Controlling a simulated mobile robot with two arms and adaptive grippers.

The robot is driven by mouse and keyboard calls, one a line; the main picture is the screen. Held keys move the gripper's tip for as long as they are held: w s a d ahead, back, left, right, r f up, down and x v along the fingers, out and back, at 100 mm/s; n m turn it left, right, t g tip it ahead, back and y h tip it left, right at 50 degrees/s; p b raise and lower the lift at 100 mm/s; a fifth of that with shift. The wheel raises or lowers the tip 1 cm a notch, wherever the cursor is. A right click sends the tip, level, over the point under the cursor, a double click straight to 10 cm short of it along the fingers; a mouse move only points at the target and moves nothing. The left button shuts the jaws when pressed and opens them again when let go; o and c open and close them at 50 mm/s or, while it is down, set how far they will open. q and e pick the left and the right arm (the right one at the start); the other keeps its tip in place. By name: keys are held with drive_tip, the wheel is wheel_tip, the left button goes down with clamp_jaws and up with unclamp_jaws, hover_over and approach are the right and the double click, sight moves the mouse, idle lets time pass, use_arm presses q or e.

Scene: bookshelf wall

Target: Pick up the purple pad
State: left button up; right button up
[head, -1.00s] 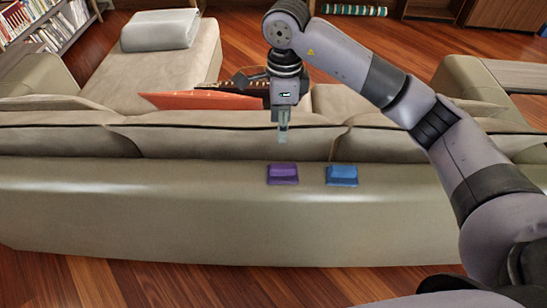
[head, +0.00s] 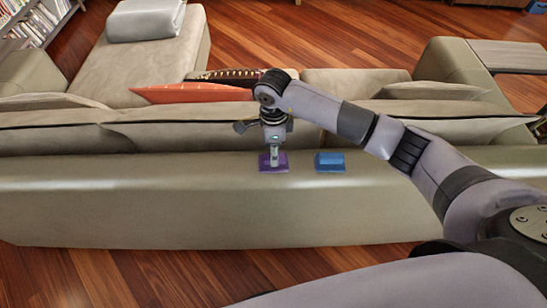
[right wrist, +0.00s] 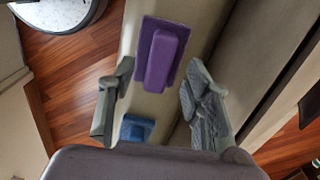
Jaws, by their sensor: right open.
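The purple pad (head: 264,163) lies on top of the beige sofa's back, partly hidden in the head view by my right gripper (head: 274,158). In the right wrist view the purple pad (right wrist: 160,55) shows a flat base with a raised block on it. There the two fingers of my right gripper (right wrist: 153,103) are spread apart, with nothing held between them. The pad lies just beyond the fingertips in that picture. My left gripper is not in the head view.
A blue pad (head: 330,162) lies on the same sofa back (head: 150,205), a little right of the purple one; the right wrist view shows it too (right wrist: 136,128). An orange cushion (head: 190,94) rests on the seat behind. The sofa back is otherwise clear.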

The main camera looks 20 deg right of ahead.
drive_tip(key=shift+f, duration=1.55)
drive_tip(key=shift+c, duration=0.2)
clamp_jaws()
